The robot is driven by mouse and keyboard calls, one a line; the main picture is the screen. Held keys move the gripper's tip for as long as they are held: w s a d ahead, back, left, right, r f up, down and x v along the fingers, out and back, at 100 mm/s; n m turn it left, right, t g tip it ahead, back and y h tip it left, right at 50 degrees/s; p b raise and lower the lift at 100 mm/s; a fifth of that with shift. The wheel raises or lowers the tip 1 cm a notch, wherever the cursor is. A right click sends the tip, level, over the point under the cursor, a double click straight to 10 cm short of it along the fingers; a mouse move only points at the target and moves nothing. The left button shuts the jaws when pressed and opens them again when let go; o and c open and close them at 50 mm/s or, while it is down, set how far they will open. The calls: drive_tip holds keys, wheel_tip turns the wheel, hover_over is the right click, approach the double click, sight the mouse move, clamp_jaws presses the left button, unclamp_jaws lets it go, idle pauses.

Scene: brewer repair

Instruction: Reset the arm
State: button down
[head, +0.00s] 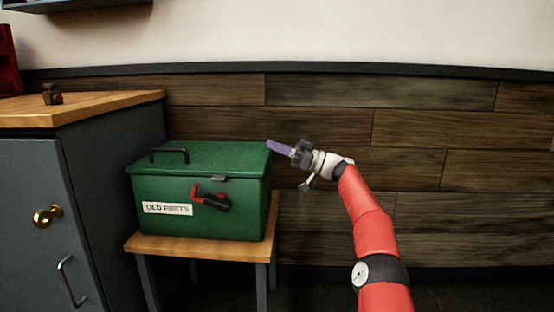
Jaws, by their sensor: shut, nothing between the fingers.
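My red arm reaches up from the bottom right in the head view. My gripper (280,147) is at its end, pointing left, with its purple fingers together and nothing seen between them. It shows in front of the wall, by the upper right corner of a green box (256,200). I cannot tell whether the fingertips touch the box.
The box, labelled "OLD PARTS", has its lid down, a black lid handle (168,155) and a red-and-black latch (211,199). It stands on a small wooden table (190,248). A grey cabinet (30,180) with a wooden top is at the left. The right side looks clear.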

drive_tip(key=v, duration=0.9)
drive_tip(key=s+a+r+m+g+h+p, duration=0.1)
drive_tip(key=s+a+h, duration=0.1)
drive_tip(key=a, duration=0.3)
drive_tip(key=s+a+r+m+h+p, duration=0.1)
drive_tip(key=s+a+r+h+p, duration=0.15)
drive_tip(key=a, duration=0.35)
drive_tip(key=s+a+f+m+h+p, duration=0.25)
drive_tip(key=s+m+h, duration=0.5)
drive_tip(key=s, duration=0.85)
drive_tip(key=s+d+f+m+t+h+p, duration=0.1)
drive_tip(key=s+d+f+h+p, duration=0.1)
drive_tip(key=s+d, duration=0.3)
drive_tip(key=s+d+f+m+t+h+p, duration=0.1)
drive_tip(key=s+d+h, duration=0.3)
drive_tip(key=s, duration=0.9)
drive_tip(key=s+d+f+m+t+h+p, duration=0.1)
drive_tip(key=s+d+f+m+h+p, duration=0.2)
drive_tip(key=s+d, duration=0.3)
drive_tip(key=s+f, duration=0.1)
drive_tip(key=s, duration=0.2)
drive_tip(key=shift+s+d+h, duration=0.15)
drive_tip(key=shift+s+h, duration=0.1)
drive_tip(key=shift+h, duration=0.05)
drive_tip(key=shift+m, duration=0.25)
